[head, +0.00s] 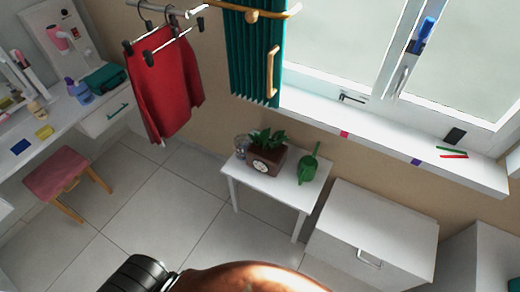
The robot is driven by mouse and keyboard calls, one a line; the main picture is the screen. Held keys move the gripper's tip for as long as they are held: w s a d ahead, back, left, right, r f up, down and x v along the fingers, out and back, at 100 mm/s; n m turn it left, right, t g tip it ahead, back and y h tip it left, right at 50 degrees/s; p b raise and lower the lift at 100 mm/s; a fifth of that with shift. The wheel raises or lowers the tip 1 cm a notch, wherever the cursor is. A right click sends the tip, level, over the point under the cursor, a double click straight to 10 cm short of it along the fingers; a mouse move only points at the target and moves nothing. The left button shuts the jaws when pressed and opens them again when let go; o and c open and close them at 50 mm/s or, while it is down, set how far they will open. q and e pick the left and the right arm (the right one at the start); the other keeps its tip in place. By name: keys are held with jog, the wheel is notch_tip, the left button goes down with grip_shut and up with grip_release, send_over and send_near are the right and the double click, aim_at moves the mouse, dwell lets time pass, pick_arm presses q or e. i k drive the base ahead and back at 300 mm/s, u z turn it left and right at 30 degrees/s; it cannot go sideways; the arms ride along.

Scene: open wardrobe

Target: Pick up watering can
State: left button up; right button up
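The green watering can (308,171) stands on the right part of a small white table (283,192) by the wall, its thin spout or handle pointing up and to the right. It looks upright, and nothing covers it. No gripper fingers show in the head view. Only a black cylindrical part and a copper-brown rounded part, seemingly of my own body, show at the bottom edge, well short of the table.
A brown planter (266,160) with a leafy plant and a clear glass (241,147) share the table. A white drawer cabinet (372,228) is close on its right, the windowsill (400,134) behind. A pink stool (66,175) is left. Tiled floor is free before the table.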

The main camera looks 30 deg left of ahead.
aim_at(308, 165)
jog(key=u, duration=0.5)
jog(key=k, duration=1.15)
jog(key=z, duration=0.2)
jog(key=i, duration=0.7)
jog(key=z, duration=0.75)
